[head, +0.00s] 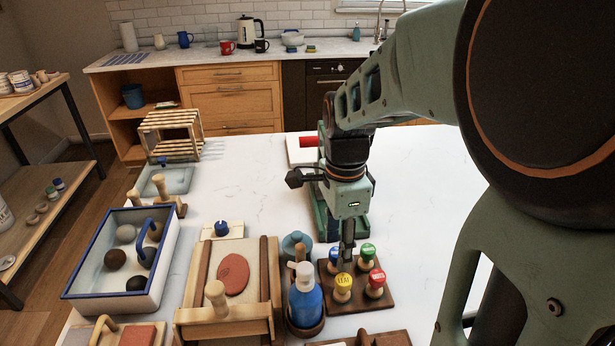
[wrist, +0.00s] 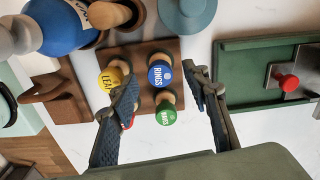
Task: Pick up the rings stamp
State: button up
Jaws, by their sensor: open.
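The rings stamp, a blue-topped round knob marked RINGS (wrist: 158,74), stands upright in a brown wooden block (head: 358,301). In the head view its blue top (head: 334,256) is partly behind my gripper (head: 348,250). A yellow stamp (head: 344,281), a green stamp (head: 368,250) and a red stamp (head: 376,278) share the block. In the wrist view my gripper (wrist: 160,78) is open and empty, its fingers spread either side of the blue and green tops. The blue top shows between the fingertips, and I cannot tell their height over it. The left finger mostly hides the red stamp.
A blue bottle (head: 306,298) stands left of the block. A wooden slab roller or board with red clay (head: 233,272) lies further left, beside a blue-rimmed tray (head: 84,296). A green-based tool (head: 362,226) stands behind the block. White table surface is free at the right.

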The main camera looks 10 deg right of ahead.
notch_tip(320, 180, down, 2)
jog(key=shift+f, duration=0.25)
jog(key=c, duration=1.2)
jog(key=shift+o, duration=0.2)
jog(key=shift+r, duration=0.15)
